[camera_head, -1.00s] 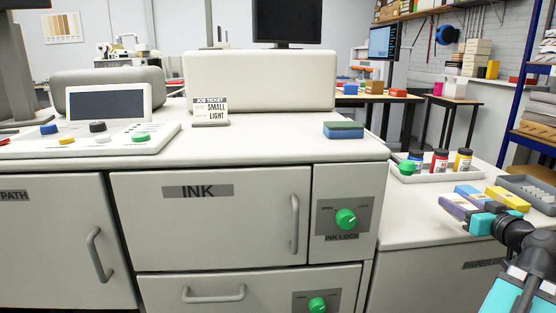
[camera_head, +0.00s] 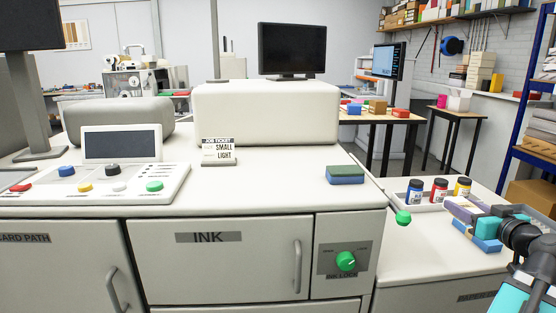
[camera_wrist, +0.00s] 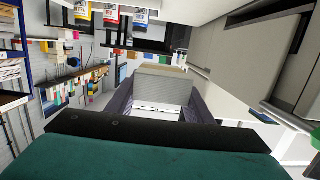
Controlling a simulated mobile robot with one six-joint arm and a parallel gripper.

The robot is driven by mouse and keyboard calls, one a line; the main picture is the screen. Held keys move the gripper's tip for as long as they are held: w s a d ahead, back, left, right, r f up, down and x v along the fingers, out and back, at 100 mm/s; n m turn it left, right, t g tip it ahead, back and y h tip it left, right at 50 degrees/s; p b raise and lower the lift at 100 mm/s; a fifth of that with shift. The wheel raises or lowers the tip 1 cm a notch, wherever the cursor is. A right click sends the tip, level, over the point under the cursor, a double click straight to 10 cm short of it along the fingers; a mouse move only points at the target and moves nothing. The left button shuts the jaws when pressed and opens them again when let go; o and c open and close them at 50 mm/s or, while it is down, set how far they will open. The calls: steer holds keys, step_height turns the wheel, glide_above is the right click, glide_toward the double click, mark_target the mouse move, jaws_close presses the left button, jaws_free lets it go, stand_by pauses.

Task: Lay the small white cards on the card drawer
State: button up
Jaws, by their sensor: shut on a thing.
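My gripper (camera_head: 466,209), teal with purple fingers, is at the right above the side counter. In the wrist view, my gripper (camera_wrist: 158,98) is shut on a pale block, apparently the small white cards (camera_wrist: 160,88), between its dark fingers. In the head view the fingers mostly hide this held thing. I cannot make out an open card drawer. The machine front has a door labelled CARD PATH (camera_head: 60,265) at the left and an INK door (camera_head: 220,262) in the middle, both shut.
A job ticket (camera_head: 218,152) reading SMALL LIGHT stands on the machine top near a blue-green block (camera_head: 345,175). A control panel (camera_head: 105,185) is at the left. Ink bottles (camera_head: 440,190) stand in a tray behind my gripper. Blue and yellow blocks (camera_head: 485,243) lie below it.

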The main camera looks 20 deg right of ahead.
mark_target(466, 206)
steer(key=shift+r+p, duration=4.35)
steer(key=shift+r, duration=0.45)
steer(key=shift+s, duration=0.2)
